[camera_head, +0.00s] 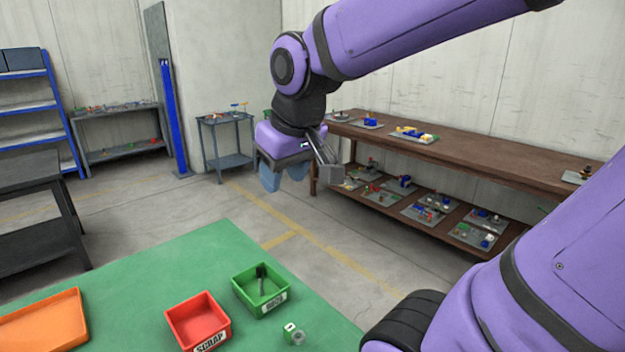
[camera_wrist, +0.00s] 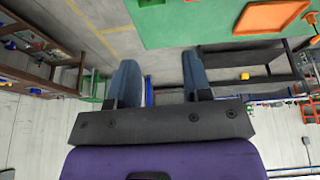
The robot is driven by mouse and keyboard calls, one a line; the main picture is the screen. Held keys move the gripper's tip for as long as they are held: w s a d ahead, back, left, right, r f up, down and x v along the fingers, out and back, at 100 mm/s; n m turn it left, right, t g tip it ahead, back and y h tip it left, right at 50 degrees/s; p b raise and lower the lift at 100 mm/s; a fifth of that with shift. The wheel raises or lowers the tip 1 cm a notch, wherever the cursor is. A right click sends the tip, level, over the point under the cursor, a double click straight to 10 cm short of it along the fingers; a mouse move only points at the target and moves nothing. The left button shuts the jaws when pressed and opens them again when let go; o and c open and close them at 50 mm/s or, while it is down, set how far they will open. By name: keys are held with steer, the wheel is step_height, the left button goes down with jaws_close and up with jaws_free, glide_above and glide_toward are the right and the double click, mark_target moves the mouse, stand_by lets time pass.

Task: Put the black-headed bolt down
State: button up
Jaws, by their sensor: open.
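The black-headed bolt (camera_head: 262,277) is in the green bin (camera_head: 247,302) on the green table. Its black head is up and its grey shank leans against or stands within the bin; its lower end is hard to make out. My gripper (camera_head: 297,182) is raised in the air beyond the table's far edge, well away from the bin. In the wrist view my gripper (camera_wrist: 160,78) shows two blue fingers set wide apart with nothing between them.
A red bin (camera_head: 198,322) marked SCRAP and an orange tray (camera_head: 45,322) share the green table (camera_head: 135,285). A small green-and-white item (camera_head: 291,334) lies near the green bin. A brown bench (camera_head: 470,153) with parts on two levels stands behind my arm.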

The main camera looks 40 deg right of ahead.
steer(key=s+r+t, duration=0.1)
steer(key=s, duration=0.6)
steer(key=shift+s+a+r, duration=0.25)
steer(key=shift+s+a, duration=0.15)
